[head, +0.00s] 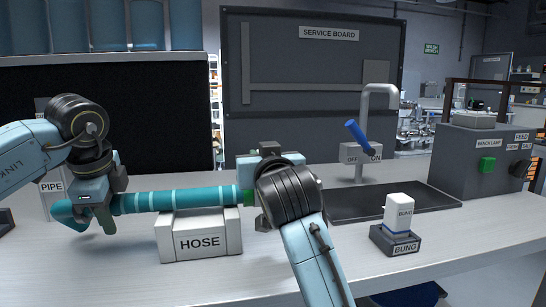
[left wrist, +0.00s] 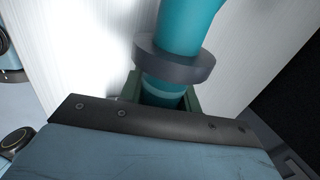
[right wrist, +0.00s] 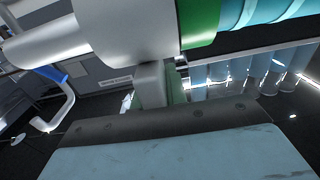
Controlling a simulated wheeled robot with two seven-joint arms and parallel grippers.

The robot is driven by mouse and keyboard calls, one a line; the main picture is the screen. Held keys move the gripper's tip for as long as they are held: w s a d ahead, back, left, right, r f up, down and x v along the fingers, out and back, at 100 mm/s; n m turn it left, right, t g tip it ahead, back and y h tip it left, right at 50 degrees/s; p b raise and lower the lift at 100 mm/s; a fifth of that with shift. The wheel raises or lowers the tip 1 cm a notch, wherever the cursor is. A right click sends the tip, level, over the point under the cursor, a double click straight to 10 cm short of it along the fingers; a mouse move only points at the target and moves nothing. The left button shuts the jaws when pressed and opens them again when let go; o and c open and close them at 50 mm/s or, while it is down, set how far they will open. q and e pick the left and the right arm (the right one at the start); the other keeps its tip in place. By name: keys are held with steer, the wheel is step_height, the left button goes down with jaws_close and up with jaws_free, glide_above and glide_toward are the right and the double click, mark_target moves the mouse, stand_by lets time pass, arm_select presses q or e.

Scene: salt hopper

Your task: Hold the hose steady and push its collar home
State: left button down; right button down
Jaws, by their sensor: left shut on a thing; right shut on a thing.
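The teal hose (head: 175,200) with lighter bands lies across the white block labelled HOSE (head: 200,241). My left gripper (head: 98,212) is shut around the hose near its left end. In the left wrist view the hose (left wrist: 188,28) runs between its green-edged jaws, with a dark grey ring (left wrist: 175,62) around it just beyond them. A green band (right wrist: 199,20) circles the hose's right end, against a silver cylindrical fitting (right wrist: 125,30), seemingly the collar. My right gripper (head: 262,190) is shut on a grey lug (right wrist: 151,84) under that fitting and mostly hides it in the head view.
A white bung (head: 398,215) stands in a dark holder labelled BUNG. Behind are a dark mat (head: 420,203), a tap (head: 362,120) with a blue lever (head: 356,137), and a grey control box (head: 480,160). The bench front is clear.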

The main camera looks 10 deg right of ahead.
arm_select(q)
steer(key=shift+d+r, duration=0.1)
steer(key=shift+d, duration=0.05)
arm_select(e)
steer(key=shift+a, duration=0.2)
steer(key=c, duration=1.6)
jaws_free()
steer(key=shift+c, duration=0.2)
steer(key=shift+o, duration=1.2)
steer(key=shift+d, duration=0.1)
steer(key=shift+s, duration=0.1)
steer(key=s, duration=1.2)
steer(key=shift+d, duration=0.2)
steer(key=shift+w, duration=0.1)
arm_select(q)
steer(key=c, duration=0.9)
jaws_free()
